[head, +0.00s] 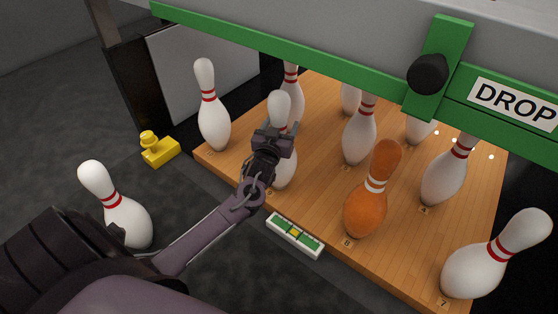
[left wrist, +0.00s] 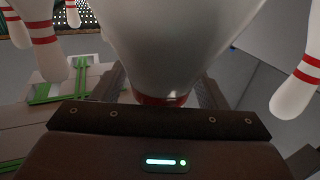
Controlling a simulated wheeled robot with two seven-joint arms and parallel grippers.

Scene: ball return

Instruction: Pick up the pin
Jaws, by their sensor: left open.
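A white pin (head: 283,172) stands at the front edge of the wooden deck (head: 325,185), partly hidden by my left gripper (head: 277,132). The gripper is open at the pin's neck, below its rounded top. In the left wrist view the white pin (left wrist: 180,40) fills the upper middle, its red band (left wrist: 160,99) between the two fingers. I cannot tell whether the fingers touch it. Another white pin (head: 124,217) stands left of the deck, partly behind my left arm. My right gripper is not in view.
Several white pins stand around, including one close on the left (head: 213,125) and one at front right (head: 480,273). A green bar (head: 250,38) with a black knob (head: 428,74) crosses above the deck. A yellow block (head: 160,152) and a green-and-white level (head: 294,235) lie by the deck's edge.

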